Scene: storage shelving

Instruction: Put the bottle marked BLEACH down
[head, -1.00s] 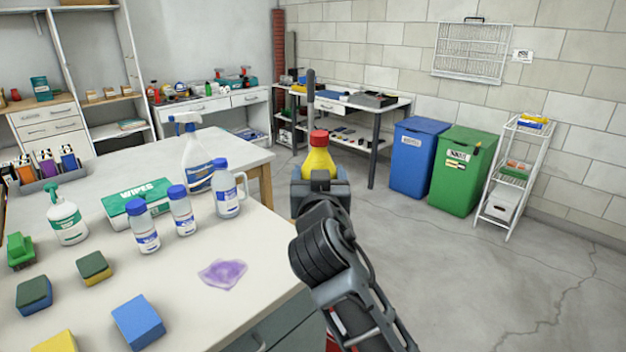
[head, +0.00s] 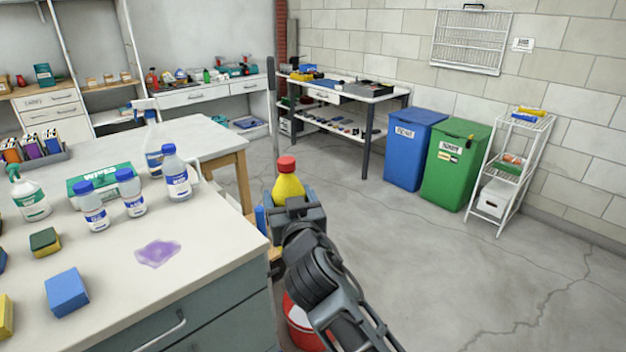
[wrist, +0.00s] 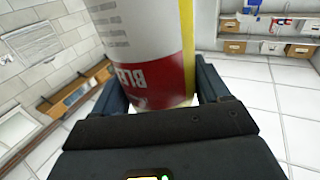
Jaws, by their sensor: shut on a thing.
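The BLEACH bottle is yellow with a red cap (head: 287,185) in the head view, upright, its lower part hidden behind my gripper. In the wrist view the bottle (wrist: 140,50) shows a white and red label with part of the word BLEACH. My gripper (head: 290,205) is shut on the bottle and holds it off the right side of the white-topped counter (head: 215,235), over the floor, not above the counter top. The bottle's base is hidden in the head view.
The counter bears a purple stain (head: 158,252), a blue sponge (head: 67,292), white bottles with blue caps (head: 176,172) and a WIPES box (head: 85,180). A blue bin (head: 412,150) and a green bin (head: 455,165) stand by the wall. The floor (head: 440,270) at right is clear.

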